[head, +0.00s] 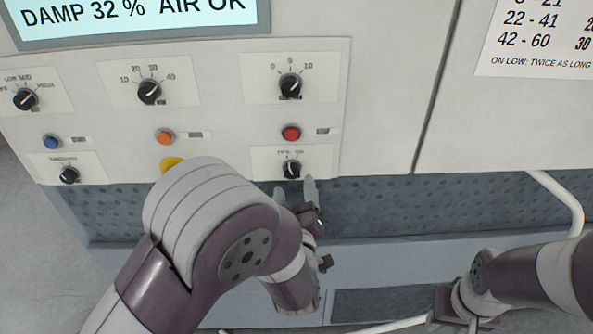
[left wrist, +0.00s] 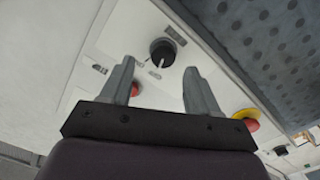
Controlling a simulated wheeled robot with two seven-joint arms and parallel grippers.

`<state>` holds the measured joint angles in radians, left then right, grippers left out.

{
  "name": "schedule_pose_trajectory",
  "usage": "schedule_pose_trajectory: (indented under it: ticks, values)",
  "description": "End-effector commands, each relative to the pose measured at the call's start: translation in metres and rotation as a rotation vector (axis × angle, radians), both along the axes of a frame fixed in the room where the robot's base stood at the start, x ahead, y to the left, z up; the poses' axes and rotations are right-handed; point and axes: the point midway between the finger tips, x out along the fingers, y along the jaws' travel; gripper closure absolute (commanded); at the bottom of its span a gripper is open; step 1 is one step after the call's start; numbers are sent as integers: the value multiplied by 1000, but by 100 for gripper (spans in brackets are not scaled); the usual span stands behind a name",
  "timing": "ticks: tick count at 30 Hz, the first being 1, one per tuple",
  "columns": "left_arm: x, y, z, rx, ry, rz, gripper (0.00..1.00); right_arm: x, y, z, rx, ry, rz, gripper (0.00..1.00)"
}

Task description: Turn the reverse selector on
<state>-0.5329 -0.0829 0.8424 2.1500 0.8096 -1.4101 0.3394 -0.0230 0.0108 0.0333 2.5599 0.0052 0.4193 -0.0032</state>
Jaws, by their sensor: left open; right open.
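A small black rotary selector (head: 291,169) sits on a white plate at the panel's lower right; its label is too small to read surely as the reverse selector. It also shows in the left wrist view (left wrist: 163,50), with a white pointer mark. My left gripper (head: 295,191) is open just below and in front of it. In the left wrist view the open fingers (left wrist: 159,66) flank the knob from the near side, with no visible contact. My right gripper (head: 460,312) is partly visible at the bottom right, away from the panel; its fingers are unclear.
A red button (head: 291,133) sits just above the selector. Another small knob (head: 69,175), orange (head: 165,137) and blue (head: 52,142) buttons and larger dials (head: 290,86) share the panel. A yellow-based control (head: 171,163) is partly behind my left arm. A dotted grey strip (head: 400,203) runs below.

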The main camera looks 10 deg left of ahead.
Motion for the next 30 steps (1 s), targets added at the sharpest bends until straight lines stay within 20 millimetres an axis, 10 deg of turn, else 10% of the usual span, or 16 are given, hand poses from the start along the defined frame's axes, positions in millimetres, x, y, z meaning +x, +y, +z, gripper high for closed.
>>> schedule_pose_trajectory:
  ticks: [17, 22, 30]
  values:
    - [42, 11, 0, -1, 0, -1, 39, 0, 0, 15, 0, 0, 0, 57]
    - [42, 11, 0, -1, 0, -1, 91, 0, 0, 15, 0, 0, 0, 57]
    - [42, 11, 0, 14, 3, -1, 95, 0, 0, 15, 0, 0, 0, 57]
